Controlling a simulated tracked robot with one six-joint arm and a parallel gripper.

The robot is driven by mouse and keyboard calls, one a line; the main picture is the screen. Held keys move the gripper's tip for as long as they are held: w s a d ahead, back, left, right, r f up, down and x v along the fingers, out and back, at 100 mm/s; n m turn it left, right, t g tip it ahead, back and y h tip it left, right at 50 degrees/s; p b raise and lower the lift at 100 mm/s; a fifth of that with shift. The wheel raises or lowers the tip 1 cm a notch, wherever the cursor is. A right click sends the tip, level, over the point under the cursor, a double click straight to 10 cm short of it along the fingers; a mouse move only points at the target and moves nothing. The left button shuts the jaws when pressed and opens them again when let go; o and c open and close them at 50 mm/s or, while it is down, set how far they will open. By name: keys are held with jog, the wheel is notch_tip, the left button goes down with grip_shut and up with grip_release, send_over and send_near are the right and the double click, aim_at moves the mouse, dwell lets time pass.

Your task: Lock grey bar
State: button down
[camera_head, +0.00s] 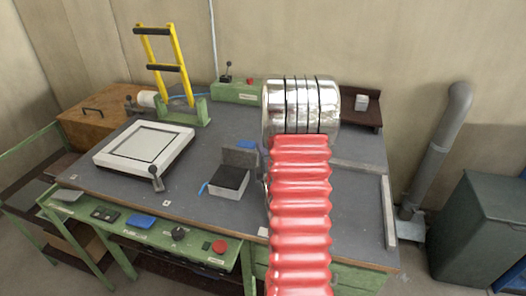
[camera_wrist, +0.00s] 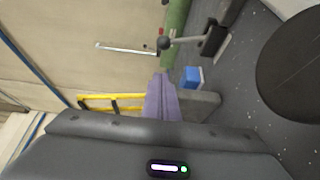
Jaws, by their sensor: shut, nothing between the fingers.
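In the wrist view my gripper (camera_wrist: 161,80) is seen as a narrow purple-grey wedge, its fingers together with nothing between them. A grey block or bar end (camera_wrist: 205,103) lies just behind it; I cannot tell if they touch. A lever with a black ball knob (camera_wrist: 165,43) on a dark bracket (camera_wrist: 214,40) stands above the fingertips in that view, apart from them. In the head view my red arm and its chrome rings hide the gripper. Two grey bars lie at the table's right, one along the edge (camera_head: 388,210), one across (camera_head: 357,167).
A dark-topped block (camera_head: 229,179) with an upright grey plate (camera_head: 240,157) stands left of my arm. A white frame (camera_head: 145,147) with a knobbed lever (camera_head: 156,178) is farther left. A yellow rack (camera_head: 163,65) and green box (camera_head: 238,91) stand at the back.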

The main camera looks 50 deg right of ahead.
jog(key=s+d+x, duration=0.1)
jog(key=x, duration=0.7)
jog(key=shift+w+d, duration=0.3)
jog(key=shift+d, duration=0.15)
